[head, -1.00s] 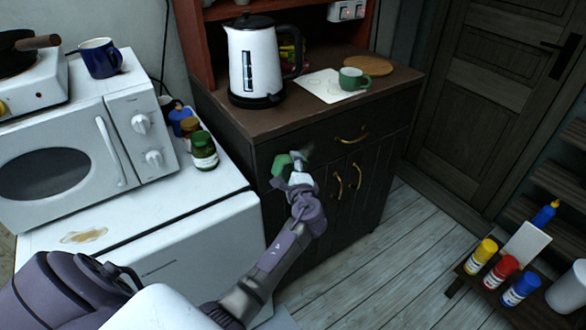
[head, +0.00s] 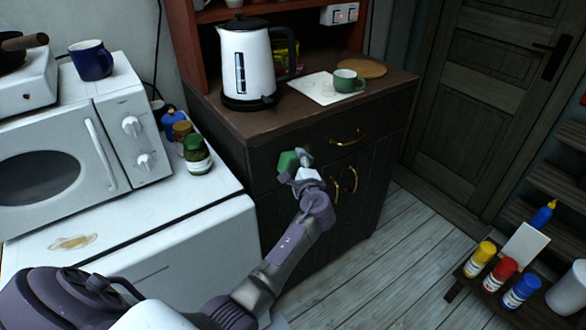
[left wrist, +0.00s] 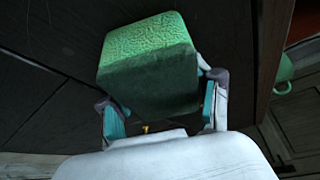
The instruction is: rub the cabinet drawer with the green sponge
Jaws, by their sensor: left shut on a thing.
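The green sponge (head: 288,161) is in my left gripper (head: 300,165), which is shut on it. In the left wrist view the sponge (left wrist: 149,65) sits between the two fingers of the gripper (left wrist: 163,103). The dark cabinet drawer (head: 335,137) with a brass handle is just under the brown cabinet top. The sponge is close to the left part of the drawer front; I cannot tell whether it touches. The gripper hides part of the drawer's lower left area. My right gripper is not in view.
A white kettle (head: 247,65), a green cup (head: 347,81) and a round wooden board (head: 361,68) stand on the cabinet top. A white fridge (head: 170,265) with a microwave (head: 75,145) and several jars is at the left. Paint bottles (head: 500,273) stand at lower right.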

